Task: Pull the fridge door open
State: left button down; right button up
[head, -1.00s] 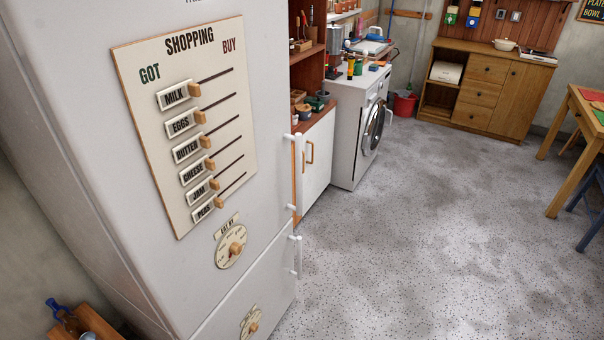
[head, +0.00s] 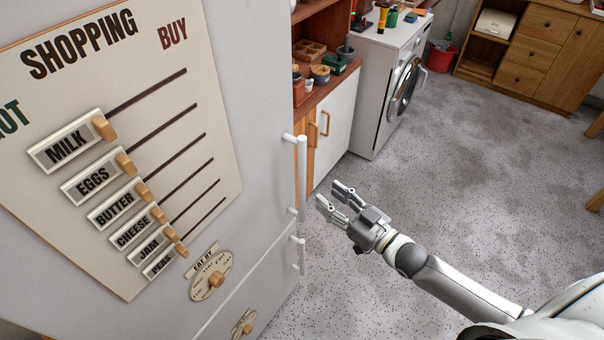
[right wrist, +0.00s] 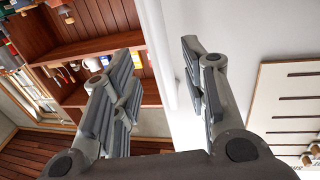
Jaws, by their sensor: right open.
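The white fridge's upper door (head: 255,170) is shut and carries a SHOPPING board (head: 160,110). Its white vertical bar handle (head: 302,170) is at the right edge. My right gripper (head: 330,195) is open and empty, just right of the handle's lower part, with its fingers pointing at it. In the right wrist view the gripper (right wrist: 160,62) has its fingers spread, and the handle (right wrist: 157,45) shows in the gap between them, without visible contact. My left gripper is not in view.
A lower fridge door with a short handle (head: 300,255) is below. A white cabinet (head: 335,130) with shelves above stands beyond the fridge, then a washing machine (head: 385,90). A red bucket (head: 440,57) and wooden sideboard (head: 535,50) are farther back. The speckled floor (head: 480,170) is clear.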

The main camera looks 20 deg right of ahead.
aim_at(305, 177)
jog(key=p+x, duration=0.2)
jog(key=x, duration=0.7)
jog(key=shift+w+a, duration=0.15)
jog(key=shift+w, duration=0.2)
jog(key=shift+w+a, duration=0.1)
jog(key=shift+w, duration=0.15)
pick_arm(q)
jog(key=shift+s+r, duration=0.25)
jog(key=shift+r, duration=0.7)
pick_arm(e)
jog(key=shift+w+a, duration=0.1)
grip_shut()
